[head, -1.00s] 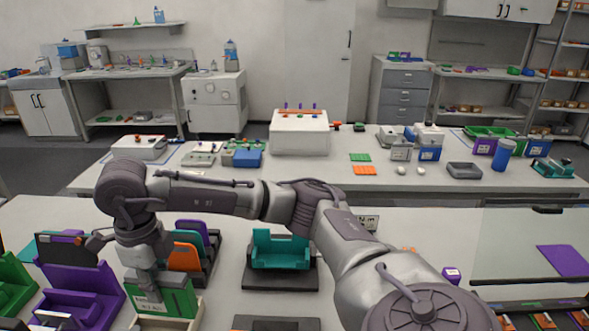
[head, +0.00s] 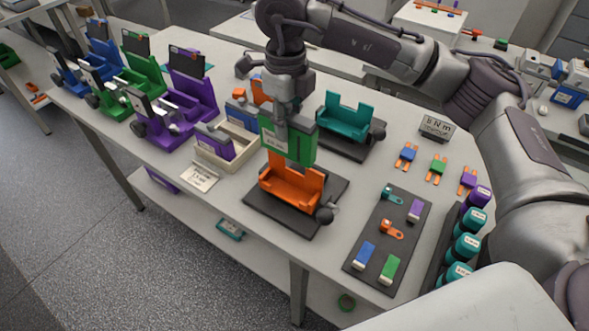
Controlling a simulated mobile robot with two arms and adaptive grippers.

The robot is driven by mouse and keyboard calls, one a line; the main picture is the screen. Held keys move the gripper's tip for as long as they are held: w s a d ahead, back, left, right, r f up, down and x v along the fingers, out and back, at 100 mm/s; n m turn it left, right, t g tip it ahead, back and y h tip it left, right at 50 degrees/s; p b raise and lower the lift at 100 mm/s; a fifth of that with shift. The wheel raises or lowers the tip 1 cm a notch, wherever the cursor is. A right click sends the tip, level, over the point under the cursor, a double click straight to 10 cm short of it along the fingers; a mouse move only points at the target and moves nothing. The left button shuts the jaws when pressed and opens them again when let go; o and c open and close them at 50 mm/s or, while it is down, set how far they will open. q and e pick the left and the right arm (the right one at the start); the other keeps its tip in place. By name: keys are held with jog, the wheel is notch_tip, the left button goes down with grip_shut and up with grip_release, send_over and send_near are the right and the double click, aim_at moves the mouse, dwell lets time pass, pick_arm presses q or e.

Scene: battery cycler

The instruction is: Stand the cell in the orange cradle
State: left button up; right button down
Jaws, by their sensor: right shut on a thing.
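My right gripper (head: 288,118) points down and is shut on a green cell (head: 302,147), a flat upright block with a grey edge and a label. The orange cradle (head: 291,190) stands on a dark base plate on the bench. The cell is upright over the cradle's back part. Its lower edge overlaps the cradle in the picture, so I cannot tell whether it touches or is a little above it. My left gripper is not in view.
A teal cradle (head: 345,119) stands behind. A beige tray (head: 236,154) with a purple cell is at the left, near purple, green and blue machines. A dark mat (head: 377,239) with small parts and several teal-capped bottles (head: 467,246) are at the right.

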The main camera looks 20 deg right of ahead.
aim_at(289, 155)
notch_tip(289, 155, down, 4)
jog(key=shift+s+d+p, duration=0.1)
jog(key=shift+p, duration=0.5)
notch_tip(289, 155, down, 4)
jog(key=shift+f+p, duration=0.1)
jog(key=shift+p, duration=0.45)
jog(key=shift+f, duration=0.25)
jog(key=shift+f+p, duration=0.7)
jog(key=shift+f, duration=1.25)
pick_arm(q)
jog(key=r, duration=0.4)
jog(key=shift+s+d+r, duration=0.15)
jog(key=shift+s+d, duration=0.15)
pick_arm(e)
jog(key=shift+f, duration=0.1)
jog(key=shift+f+b, duration=0.15)
jog(key=shift+b, duration=0.15)
jog(key=c, duration=0.9)
grip_release()
jog(key=shift+s, duration=0.1)
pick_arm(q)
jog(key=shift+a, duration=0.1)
